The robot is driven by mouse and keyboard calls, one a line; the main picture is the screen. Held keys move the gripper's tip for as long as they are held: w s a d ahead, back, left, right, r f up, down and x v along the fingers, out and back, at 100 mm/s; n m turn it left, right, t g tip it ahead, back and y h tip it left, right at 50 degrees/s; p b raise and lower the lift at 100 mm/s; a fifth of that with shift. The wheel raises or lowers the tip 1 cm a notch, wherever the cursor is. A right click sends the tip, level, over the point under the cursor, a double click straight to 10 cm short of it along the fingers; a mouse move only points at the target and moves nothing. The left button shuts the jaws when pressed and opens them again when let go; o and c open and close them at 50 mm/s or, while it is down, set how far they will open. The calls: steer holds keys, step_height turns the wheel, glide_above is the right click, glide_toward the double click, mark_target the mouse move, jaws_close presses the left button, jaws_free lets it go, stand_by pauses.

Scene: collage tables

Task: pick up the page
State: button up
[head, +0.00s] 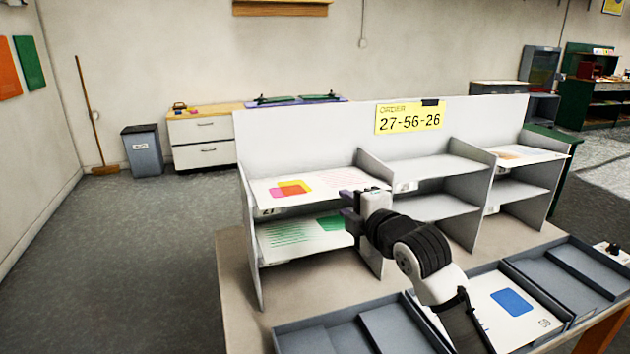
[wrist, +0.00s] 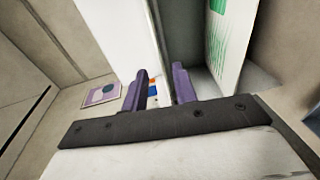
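In the head view, a white page (head: 318,189) with yellow, pink and orange blocks and red lines lies on the upper left shelf. A white page with green lines (head: 300,236) lies on the shelf below; it also shows in the wrist view (wrist: 228,40). My gripper (head: 348,208) is at the front right of the upper left shelf. In the wrist view its two purple fingers (wrist: 160,92) are apart, with a white edge running between them. I cannot tell whether that edge is the page or the shelf, or whether the fingers touch it.
The shelf unit (head: 300,130) has upright dividers and a yellow order sign (head: 410,118). Grey trays (head: 362,330) stand along the table's front, and a page with a blue block (head: 512,302) lies between them. Open floor (head: 120,260) is on the left.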

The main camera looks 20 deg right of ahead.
mark_target(335, 198)
steer(key=w+p, duration=0.2)
steer(key=w, duration=0.1)
steer(key=w+a, duration=0.1)
steer(key=w, duration=0.1)
steer(key=shift+w+f+p, duration=0.2)
steer(key=shift+f+p, duration=0.2)
steer(key=shift+c, duration=0.5)
jaws_close()
